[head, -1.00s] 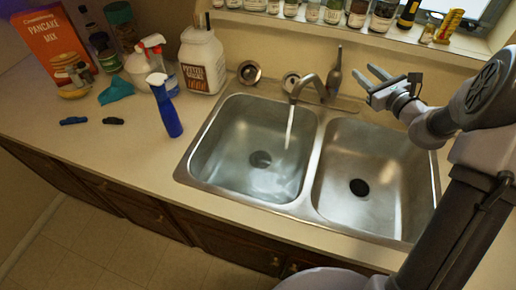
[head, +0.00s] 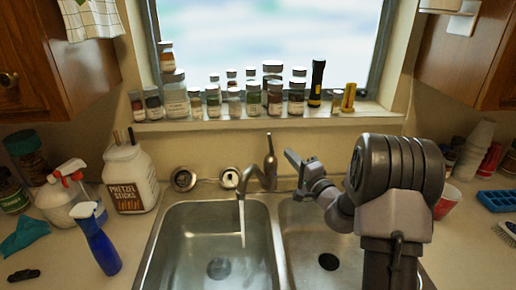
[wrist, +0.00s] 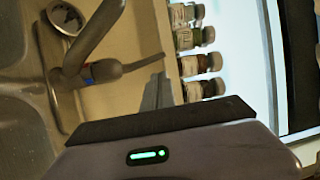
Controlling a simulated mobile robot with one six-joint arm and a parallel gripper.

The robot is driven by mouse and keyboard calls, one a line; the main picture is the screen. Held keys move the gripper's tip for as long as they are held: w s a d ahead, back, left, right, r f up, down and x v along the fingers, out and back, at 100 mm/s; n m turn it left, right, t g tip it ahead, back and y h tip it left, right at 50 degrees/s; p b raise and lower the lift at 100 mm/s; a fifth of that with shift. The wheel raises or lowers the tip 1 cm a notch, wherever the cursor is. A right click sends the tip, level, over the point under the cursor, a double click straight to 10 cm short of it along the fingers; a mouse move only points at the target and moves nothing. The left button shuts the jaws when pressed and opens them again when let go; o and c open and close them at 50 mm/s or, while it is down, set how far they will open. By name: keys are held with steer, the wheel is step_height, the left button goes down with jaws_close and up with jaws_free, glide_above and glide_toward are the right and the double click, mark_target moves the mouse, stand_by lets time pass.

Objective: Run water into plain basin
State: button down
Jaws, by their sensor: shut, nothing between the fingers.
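A steel double sink holds a left basin (head: 215,250) and a right basin (head: 318,240), each with a dark drain. The grey faucet (head: 251,178) has its spout over the left basin, and a thin stream of water (head: 242,222) falls into it. An upright lever handle (head: 269,158) stands behind the spout. In the wrist view the handle (wrist: 108,70) shows a red and blue mark beside the spout (wrist: 92,35). My gripper (head: 292,160) is shut and empty, just right of the handle and apart from it, above the right basin's back edge.
Jars and a yellow-black flashlight (head: 316,83) line the windowsill behind. Cups (head: 447,200) and a blue tray (head: 497,200) stand at right.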

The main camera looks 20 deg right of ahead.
mark_target(270, 143)
steer(key=w+a+r+n, duration=0.1)
steer(key=w, duration=0.8)
steer(key=shift+w+h, duration=0.35)
steer(key=shift+h, duration=0.05)
steer(key=shift+a+b, duration=0.1)
steer(key=shift+b, duration=0.2)
